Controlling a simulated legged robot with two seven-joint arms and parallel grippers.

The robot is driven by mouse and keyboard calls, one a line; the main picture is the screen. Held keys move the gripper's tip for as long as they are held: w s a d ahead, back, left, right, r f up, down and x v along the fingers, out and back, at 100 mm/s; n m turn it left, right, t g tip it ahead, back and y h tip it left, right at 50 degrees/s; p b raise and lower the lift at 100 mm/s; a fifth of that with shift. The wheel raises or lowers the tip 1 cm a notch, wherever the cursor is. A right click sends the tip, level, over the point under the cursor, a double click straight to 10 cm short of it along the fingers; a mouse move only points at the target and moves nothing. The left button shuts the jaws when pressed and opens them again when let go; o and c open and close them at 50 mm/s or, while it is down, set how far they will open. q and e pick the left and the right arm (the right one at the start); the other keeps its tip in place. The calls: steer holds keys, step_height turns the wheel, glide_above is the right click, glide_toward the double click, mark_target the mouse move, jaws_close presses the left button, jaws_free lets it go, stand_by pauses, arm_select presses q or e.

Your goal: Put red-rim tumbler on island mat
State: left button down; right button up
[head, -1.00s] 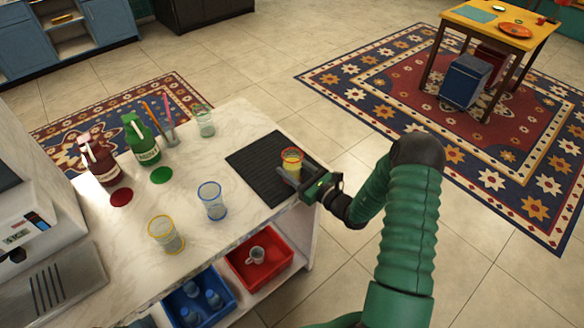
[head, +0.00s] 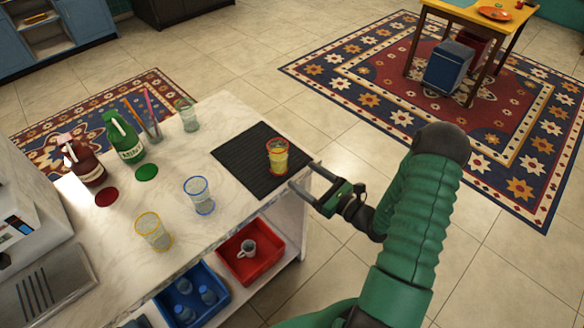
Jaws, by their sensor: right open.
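The red-rim tumbler (head: 277,157) stands upright on the black island mat (head: 240,160), near its right side. It holds something yellow. My right gripper (head: 304,182) is open and empty, just right of and in front of the tumbler, clear of it, over the counter's right edge. My left gripper is not in view.
On the white counter (head: 205,229) stand a blue-rim tumbler (head: 199,197), a yellow-rim tumbler (head: 153,233) and a green-rim glass (head: 187,116). A green bottle (head: 124,138) and a dark red bottle (head: 82,163) stand at left. A red bin (head: 264,268) and blue bin (head: 215,292) sit on the shelf below.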

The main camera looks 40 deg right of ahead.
steer(key=s+a+n+g+y, duration=0.2)
steer(key=a+n+g+y, duration=0.3)
steer(key=a, duration=0.5)
steer(key=s+a+n+g+y, duration=0.2)
steer(key=a+n+g+y, duration=0.3)
steer(key=a, duration=0.4)
steer(key=s+a+f+n+g+h, duration=0.2)
steer(key=s+n+g+h, duration=0.15)
steer(key=s+n, duration=0.3)
steer(key=s+a+f+n+g+h, duration=0.2)
steer(key=s+a+n+g+h, duration=0.1)
steer(key=s+n+g, duration=0.3)
steer(key=w+d+r+n+t+h+p, duration=0.1)
steer(key=w+d+r+n+t+h, duration=0.2)
steer(key=w+r+n+h, duration=0.3)
steer(key=n+t, duration=0.1)
steer(key=n, duration=0.4)
steer(key=shift+w+d+r+p, duration=0.15)
steer(key=shift+w+p, duration=0.2)
steer(key=shift+d+n, duration=0.2)
steer(key=shift+n, duration=0.05)
